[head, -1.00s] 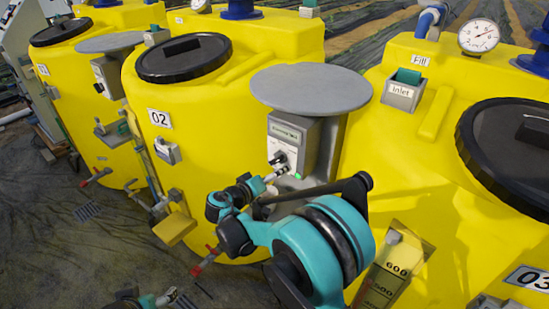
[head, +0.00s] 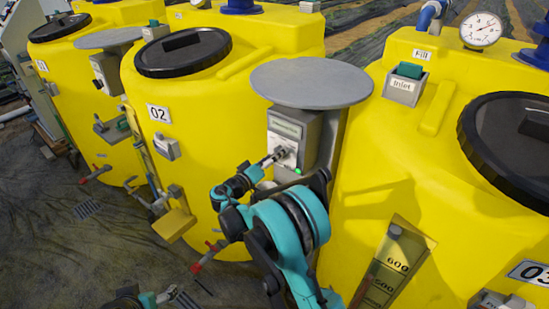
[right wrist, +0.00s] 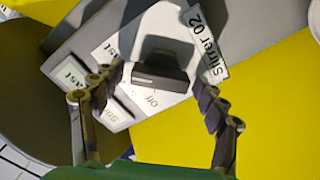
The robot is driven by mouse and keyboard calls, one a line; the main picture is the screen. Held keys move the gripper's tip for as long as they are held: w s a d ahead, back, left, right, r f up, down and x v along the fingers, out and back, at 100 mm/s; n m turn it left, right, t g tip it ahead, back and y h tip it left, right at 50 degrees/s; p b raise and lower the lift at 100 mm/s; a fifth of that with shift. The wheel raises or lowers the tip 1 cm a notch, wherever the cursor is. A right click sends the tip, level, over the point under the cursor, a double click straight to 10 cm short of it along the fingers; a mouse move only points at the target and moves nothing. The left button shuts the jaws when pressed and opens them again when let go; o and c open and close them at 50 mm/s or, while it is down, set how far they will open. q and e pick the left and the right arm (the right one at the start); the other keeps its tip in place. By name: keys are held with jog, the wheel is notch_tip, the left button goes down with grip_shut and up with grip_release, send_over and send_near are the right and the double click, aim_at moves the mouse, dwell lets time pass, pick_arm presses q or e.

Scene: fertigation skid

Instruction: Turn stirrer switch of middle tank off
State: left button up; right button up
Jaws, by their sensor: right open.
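The middle tank (head: 190,105) is yellow and labelled 02. Its grey stirrer box (head: 310,135) sits under a round grey plate at the tank's right side. In the right wrist view the stirrer switch (right wrist: 158,76) is a dark knob with a raised bar, on a plate marked "off" and "fast", beside a "Stirrer 02" label (right wrist: 205,68). I cannot tell which mark it points to. My right gripper (head: 281,155) is open, its fingers (right wrist: 156,82) on either side of the knob; contact is unclear. My left gripper (head: 168,294) shows partly at the bottom edge.
The round grey plate (head: 311,82) overhangs the box closely. Tank 03 (head: 430,180) stands close on the right, with an inlet box (head: 405,85) and a gauge (head: 481,29). Another yellow tank (head: 80,90) is at the left. Dark floor (head: 60,240) lies open at lower left.

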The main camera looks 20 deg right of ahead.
jog(key=c, duration=1.2)
jog(key=shift+o, duration=0.2)
jog(key=shift+n, duration=0.3)
jog(key=n, duration=0.3)
jog(key=shift+n, duration=0.3)
jog(key=n, duration=0.4)
jog(key=shift+f, duration=0.15)
jog(key=n, duration=0.9)
jog(key=shift+f+n+b, duration=0.15)
jog(key=shift+n+b, duration=0.15)
